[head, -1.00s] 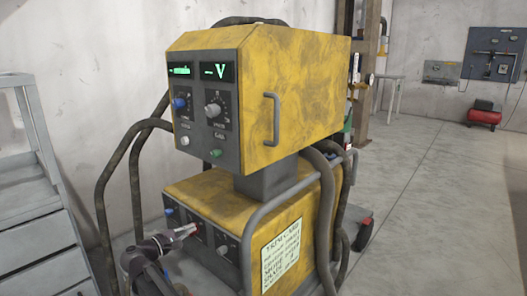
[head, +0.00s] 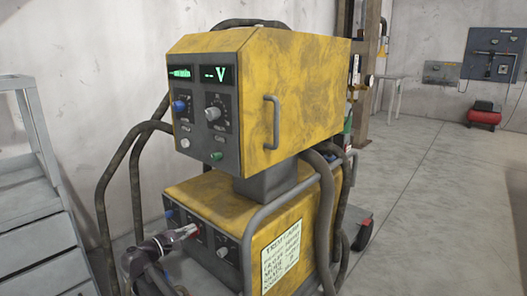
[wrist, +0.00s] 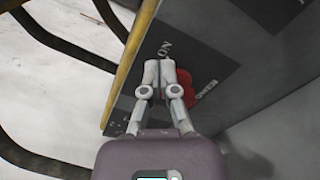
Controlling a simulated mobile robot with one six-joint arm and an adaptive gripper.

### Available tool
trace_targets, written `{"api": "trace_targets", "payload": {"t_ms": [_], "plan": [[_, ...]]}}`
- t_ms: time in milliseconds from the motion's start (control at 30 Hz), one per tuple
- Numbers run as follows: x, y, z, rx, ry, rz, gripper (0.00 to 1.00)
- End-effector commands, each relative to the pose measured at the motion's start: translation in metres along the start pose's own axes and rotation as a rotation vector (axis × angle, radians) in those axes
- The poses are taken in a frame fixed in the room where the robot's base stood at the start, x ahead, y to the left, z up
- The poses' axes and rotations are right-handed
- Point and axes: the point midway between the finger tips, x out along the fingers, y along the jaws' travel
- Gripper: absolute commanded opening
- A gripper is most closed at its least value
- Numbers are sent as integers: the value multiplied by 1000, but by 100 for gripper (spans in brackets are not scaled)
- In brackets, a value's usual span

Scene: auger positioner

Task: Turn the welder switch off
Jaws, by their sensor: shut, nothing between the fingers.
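The yellow welder (head: 300,95) stands in the middle of the head view, its upper displays lit green. On the dark front panel of its lower unit is the red switch (wrist: 185,88), seen in the wrist view behind and right of my fingers, with the lettering "ON" beside it. My gripper (head: 194,230) is shut and empty, its tips at the lower panel by the switch. In the wrist view my gripper (wrist: 160,66) covers part of the switch, and I cannot tell whether the tips touch it.
Thick cables (head: 112,185) loop out left of the welder, and a grey tube rail (head: 255,225) runs along its front right side. The floor (head: 440,200) on the right is clear.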

Motion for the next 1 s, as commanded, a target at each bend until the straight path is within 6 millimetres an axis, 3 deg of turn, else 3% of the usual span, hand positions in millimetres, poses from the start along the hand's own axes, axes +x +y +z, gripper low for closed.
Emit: {"api": "trace_targets", "payload": {"t_ms": [433,1000], "plan": [[-6,0,0,0,1,1,0],[-52,0,0,0,1,1,0]]}}
